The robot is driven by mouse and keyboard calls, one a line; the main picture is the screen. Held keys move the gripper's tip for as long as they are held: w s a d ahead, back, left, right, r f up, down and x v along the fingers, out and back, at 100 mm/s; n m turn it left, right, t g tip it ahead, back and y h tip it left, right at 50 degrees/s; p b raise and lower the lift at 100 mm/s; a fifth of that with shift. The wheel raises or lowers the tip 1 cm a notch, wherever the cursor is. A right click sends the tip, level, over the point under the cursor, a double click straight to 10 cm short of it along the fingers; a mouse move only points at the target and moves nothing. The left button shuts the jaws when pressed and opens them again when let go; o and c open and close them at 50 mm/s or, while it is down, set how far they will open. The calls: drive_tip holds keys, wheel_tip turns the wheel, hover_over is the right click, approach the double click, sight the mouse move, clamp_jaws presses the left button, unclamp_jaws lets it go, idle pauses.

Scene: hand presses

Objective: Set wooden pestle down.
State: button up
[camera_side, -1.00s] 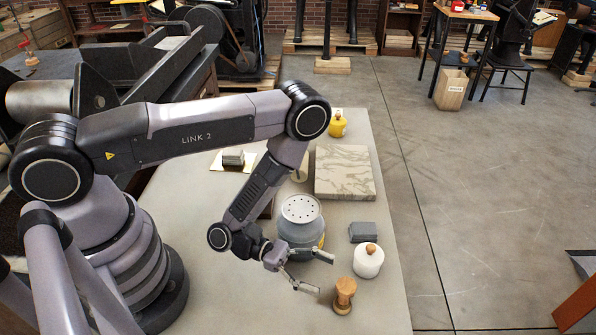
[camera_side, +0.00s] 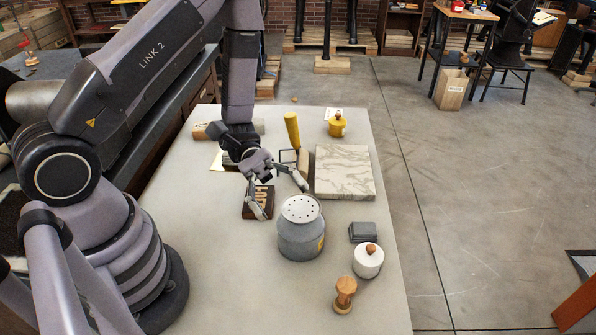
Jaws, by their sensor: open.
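The wooden pestle (camera_side: 344,295) stands upright on the grey table (camera_side: 215,265) near its front right corner. It is a turned, light brown piece with a wide foot and a rounded top. My gripper (camera_side: 282,199) is open and empty, well away from the pestle, up and to the left. Its fingers are spread above the table, behind and left of the grey shaker can. Nothing is between the fingertips that I can make out.
A grey can with a holed white lid (camera_side: 301,228) stands close to my gripper. A dark block (camera_side: 257,202) and a yellow-handled roller (camera_side: 292,130) lie nearby.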

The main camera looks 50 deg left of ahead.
drive_tip(key=s+a+r+m+t+y, duration=0.4)
drive_tip(key=a+r+m+t+y, duration=0.1)
drive_tip(key=a+r+y, duration=0.3)
drive_tip(key=s+a+r+m+t+y, duration=0.4)
drive_tip(key=a+r+m+t+y, duration=0.1)
drive_tip(key=a+r+y, duration=0.4)
drive_tip(key=shift+a+r+m+y, duration=0.2)
drive_tip(key=shift+r+m+y, duration=0.2)
drive_tip(key=shift+r, duration=0.05)
